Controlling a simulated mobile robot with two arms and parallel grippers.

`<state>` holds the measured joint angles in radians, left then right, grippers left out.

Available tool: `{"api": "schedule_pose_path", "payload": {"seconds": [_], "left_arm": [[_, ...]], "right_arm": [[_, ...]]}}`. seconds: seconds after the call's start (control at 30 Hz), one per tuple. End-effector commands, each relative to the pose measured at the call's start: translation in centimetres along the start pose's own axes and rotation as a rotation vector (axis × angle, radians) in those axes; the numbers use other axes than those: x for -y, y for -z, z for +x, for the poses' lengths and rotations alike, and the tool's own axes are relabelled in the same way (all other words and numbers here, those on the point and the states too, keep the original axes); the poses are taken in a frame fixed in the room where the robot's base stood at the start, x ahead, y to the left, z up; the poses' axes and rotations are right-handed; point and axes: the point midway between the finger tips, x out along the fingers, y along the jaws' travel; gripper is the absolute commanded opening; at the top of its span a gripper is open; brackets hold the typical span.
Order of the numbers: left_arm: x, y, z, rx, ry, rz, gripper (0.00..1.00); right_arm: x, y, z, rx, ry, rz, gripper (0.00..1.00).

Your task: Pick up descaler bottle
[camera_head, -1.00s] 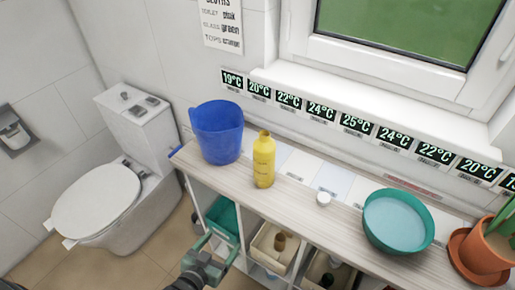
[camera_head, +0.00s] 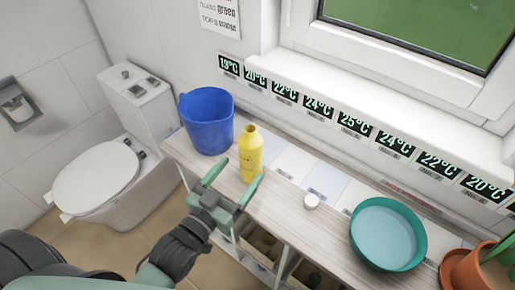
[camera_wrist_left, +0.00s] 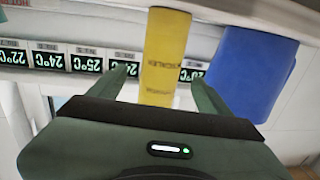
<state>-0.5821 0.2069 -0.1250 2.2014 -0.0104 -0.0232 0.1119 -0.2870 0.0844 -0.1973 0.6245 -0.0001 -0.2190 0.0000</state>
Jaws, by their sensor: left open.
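The descaler bottle (camera_head: 250,154) is yellow, with an open neck, and stands upright on the wooden shelf top in the head view. It also shows in the left wrist view (camera_wrist_left: 165,60), upside down, with printed lettering on its side. My left gripper (camera_head: 235,188) is open, its green fingers pointing at the bottle from the front. In the left wrist view the two fingers (camera_wrist_left: 162,88) appear on either side of the bottle's width, with gaps to it. How far the bottle reaches between them is hard to tell. My right gripper is not in view.
A blue bucket (camera_head: 207,121) stands close left of the bottle. A toilet (camera_head: 100,175) is at left.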

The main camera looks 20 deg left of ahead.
Motion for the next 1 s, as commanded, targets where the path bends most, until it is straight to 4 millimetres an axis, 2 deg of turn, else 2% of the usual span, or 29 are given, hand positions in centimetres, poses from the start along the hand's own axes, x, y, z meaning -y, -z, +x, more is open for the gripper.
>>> {"api": "schedule_pose_path", "payload": {"seconds": [0.17,0.37,0.5,0.8,1.0], "left_arm": [[0.0,0.3,2.1,-0.002,0.000,0.000,0.79],[0.1,0.7,5.0,-0.002,0.000,0.000,0.79],[0.0,0.4,6.7,0.000,-0.001,0.000,0.79],[0.0,0.2,7.2,0.001,-0.002,0.000,0.79],[0.0,0.2,7.1,0.001,-0.002,0.000,0.23]], "right_arm": [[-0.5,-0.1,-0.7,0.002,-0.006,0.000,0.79],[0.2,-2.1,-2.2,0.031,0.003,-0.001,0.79],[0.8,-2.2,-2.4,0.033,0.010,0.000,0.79],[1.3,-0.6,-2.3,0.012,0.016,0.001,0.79],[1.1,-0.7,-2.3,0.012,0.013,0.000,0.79]]}}
